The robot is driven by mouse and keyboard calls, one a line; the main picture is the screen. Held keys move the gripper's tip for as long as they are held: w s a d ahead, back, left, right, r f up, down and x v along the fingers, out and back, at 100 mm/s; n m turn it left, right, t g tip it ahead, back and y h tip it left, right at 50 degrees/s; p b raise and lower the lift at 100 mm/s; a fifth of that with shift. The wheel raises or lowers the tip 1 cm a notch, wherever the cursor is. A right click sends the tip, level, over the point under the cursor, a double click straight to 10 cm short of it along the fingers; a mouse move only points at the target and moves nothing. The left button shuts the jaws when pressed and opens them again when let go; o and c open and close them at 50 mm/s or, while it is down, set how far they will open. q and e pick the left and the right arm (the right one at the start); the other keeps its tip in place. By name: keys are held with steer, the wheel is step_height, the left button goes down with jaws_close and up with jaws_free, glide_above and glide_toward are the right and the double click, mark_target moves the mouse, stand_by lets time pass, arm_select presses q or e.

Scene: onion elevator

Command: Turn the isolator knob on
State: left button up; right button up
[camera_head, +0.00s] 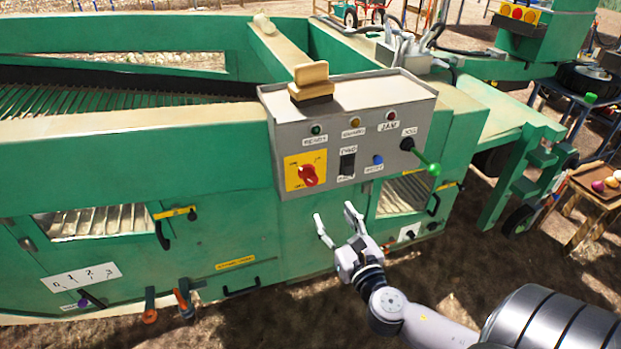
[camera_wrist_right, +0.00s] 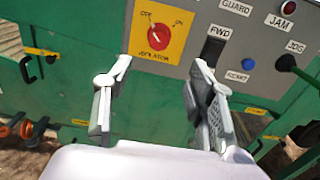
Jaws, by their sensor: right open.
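The isolator knob (camera_head: 308,175) is a red rotary handle on a yellow plate (camera_head: 292,161) at the left of the grey control box. In the right wrist view the red knob (camera_wrist_right: 158,36) sits at upper middle, its plate marked OFF, ON and ISOLATOR. The knob is tilted between upright and diagonal; I cannot tell its exact setting. My right gripper (camera_head: 334,222) is open and empty, below and in front of the control box, apart from the knob. Its two fingers (camera_wrist_right: 161,72) frame the space just below the yellow plate in the wrist view. My left gripper is not in view.
The grey control box (camera_head: 410,100) also carries a black FWD switch (camera_head: 347,165), a blue button (camera_head: 378,159), several lamps and a green-tipped JOG lever (camera_head: 433,169) projecting at the right. The green machine's front panel lies below. Open ground is in front.

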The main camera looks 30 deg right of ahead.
mark_target(312, 181)
steer(key=p+x, duration=0.1)
steer(key=x, duration=1.3)
steer(key=shift+w, duration=0.4)
steer(key=shift+c, duration=0.2)
steer(key=c, duration=1.1)
